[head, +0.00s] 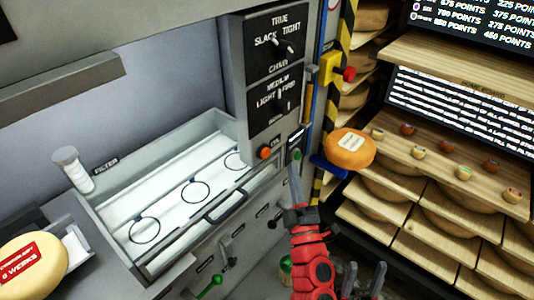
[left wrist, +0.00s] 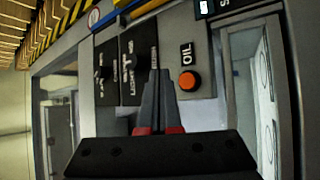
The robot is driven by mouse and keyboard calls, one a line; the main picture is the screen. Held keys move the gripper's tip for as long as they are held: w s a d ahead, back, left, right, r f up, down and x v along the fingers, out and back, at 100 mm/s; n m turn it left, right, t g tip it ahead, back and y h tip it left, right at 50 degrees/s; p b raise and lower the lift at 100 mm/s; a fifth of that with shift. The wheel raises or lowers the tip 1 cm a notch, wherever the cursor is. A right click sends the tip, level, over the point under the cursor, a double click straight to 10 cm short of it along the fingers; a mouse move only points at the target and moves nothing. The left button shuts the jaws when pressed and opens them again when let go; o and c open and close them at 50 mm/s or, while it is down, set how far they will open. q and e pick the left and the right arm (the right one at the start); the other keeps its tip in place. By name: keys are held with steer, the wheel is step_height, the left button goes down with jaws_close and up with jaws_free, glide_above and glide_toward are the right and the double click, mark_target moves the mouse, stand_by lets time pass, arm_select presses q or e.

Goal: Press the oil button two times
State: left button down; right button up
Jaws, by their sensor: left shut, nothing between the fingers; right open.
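The oil button is a round orange button (head: 264,152) on the grey machine panel, below the dial plates. In the left wrist view it (left wrist: 189,81) sits beside a black label (left wrist: 186,53) reading OIL. My left gripper (head: 295,172) is shut and empty, its fingertips pointing up, to the right of the orange button in the head view. In the left wrist view the closed fingertips (left wrist: 159,75) lie just left of the button, with a visible gap and no contact. My right gripper (head: 364,272) is open and empty at the bottom edge, partly cut off.
A green button (head: 297,155) is close to my left fingertips. Dial plates (head: 273,45) are above. A red button on a yellow box (head: 348,74) is at upper right. An orange cheese wheel (head: 349,148) and wooden shelves (head: 450,185) stand right. A tray with rings (head: 170,240) is left.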

mark_target(265, 153)
stand_by(0.8)
arm_select(q)
steer(key=d+m+g+h+p, duration=0.1)
steer(key=m+p, duration=0.1)
steer(key=p, duration=0.2)
steer(key=s+d+m+g+h+p, duration=0.1)
steer(key=m+p, duration=0.1)
steer(key=p, duration=0.2)
steer(key=s+d+m+g+h+p, duration=0.1)
steer(key=p, duration=0.2)
steer(key=shift+s+r+m+g+p, duration=0.15)
steer(key=shift+r+m+g+p, duration=0.15)
steer(key=shift+m+g+p, duration=0.1)
steer(key=w+a+p, duration=0.2)
steer(key=w+a, duration=0.3)
steer(key=a, duration=0.2)
